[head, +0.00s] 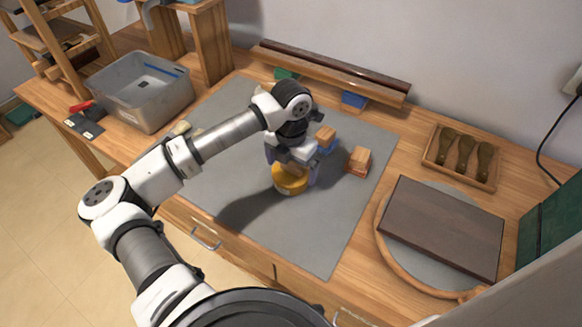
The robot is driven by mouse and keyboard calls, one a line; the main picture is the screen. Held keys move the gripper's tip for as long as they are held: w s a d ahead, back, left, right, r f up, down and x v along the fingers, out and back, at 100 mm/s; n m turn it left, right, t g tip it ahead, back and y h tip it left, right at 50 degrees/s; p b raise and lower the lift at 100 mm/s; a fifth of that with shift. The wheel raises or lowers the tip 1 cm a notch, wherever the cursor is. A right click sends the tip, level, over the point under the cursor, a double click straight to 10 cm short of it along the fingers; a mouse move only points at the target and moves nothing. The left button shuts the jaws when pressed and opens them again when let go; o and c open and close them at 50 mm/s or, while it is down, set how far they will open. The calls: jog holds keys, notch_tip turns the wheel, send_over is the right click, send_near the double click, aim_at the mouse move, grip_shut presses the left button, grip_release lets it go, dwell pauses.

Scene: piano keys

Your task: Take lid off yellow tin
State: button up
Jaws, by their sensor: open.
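The yellow tin (289,182) stands on the grey mat (335,222), near the middle of the head view. Its round yellow top faces up, and my gripper hides part of its far side. I cannot tell the lid apart from the tin's body at this size. My gripper (290,168) is open and points down right over the tin, with a purple-grey finger visible on each side of it. I cannot tell whether the fingers touch the tin.
Wooden blocks (359,160) sit behind and right of the tin, some with blue parts. A grey metal bin (140,95) stands at the left. A dark board (442,226) lies on a round tray at the right. The mat's front right is clear.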

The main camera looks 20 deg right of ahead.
jog(key=c, duration=0.7)
jog(key=shift+r, duration=0.15)
